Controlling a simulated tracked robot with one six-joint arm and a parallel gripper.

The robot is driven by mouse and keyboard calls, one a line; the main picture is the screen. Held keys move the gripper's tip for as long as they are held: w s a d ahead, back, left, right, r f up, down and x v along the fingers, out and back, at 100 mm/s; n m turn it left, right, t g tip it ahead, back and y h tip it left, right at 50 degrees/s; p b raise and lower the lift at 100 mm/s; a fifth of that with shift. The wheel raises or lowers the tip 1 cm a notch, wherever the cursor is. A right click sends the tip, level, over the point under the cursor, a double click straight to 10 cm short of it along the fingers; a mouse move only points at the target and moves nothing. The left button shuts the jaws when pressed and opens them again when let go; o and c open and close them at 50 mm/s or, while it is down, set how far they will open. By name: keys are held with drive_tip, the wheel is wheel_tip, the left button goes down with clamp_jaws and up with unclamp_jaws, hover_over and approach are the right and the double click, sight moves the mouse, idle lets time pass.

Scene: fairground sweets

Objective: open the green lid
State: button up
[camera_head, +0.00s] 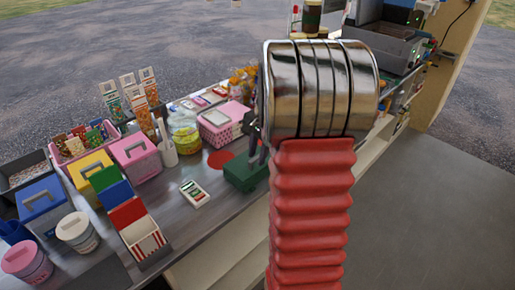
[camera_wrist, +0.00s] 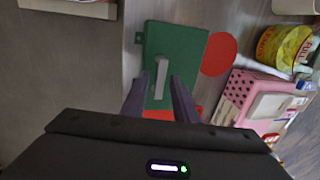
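The green lid (camera_wrist: 187,45) is a flat dark green panel with a pale grey bar handle (camera_wrist: 161,76). In the head view it tops a green box (camera_head: 240,176) near the counter's right edge and looks shut. My gripper (camera_wrist: 158,82) is open, with its two dark fingers apart and the handle showing between them in the wrist view. I cannot tell if the fingertips are level with the handle or above it. In the head view my gripper (camera_head: 256,140) is over the box, partly hidden by my arm.
A red disc (camera_wrist: 219,53) lies flat beside the box. A pink dotted box (camera_wrist: 240,93) and a yellow-labelled tub (camera_wrist: 284,46) stand close by. Several coloured lidded boxes, including a yellow one (camera_head: 90,170), fill the counter's left. A white card (camera_head: 194,193) lies on the counter (camera_head: 205,222).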

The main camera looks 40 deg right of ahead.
drive_tip(key=shift+w+f, duration=0.15)
drive_tip(key=shift+f, duration=1.15)
drive_tip(key=shift+c, duration=0.6)
drive_tip(key=shift+a, duration=0.1)
drive_tip(key=shift+c, duration=0.9)
drive_tip(key=shift+o, duration=0.7)
drive_tip(key=shift+w+r, duration=0.95)
drive_tip(key=shift+r, duration=0.25)
drive_tip(key=shift+c, duration=0.4)
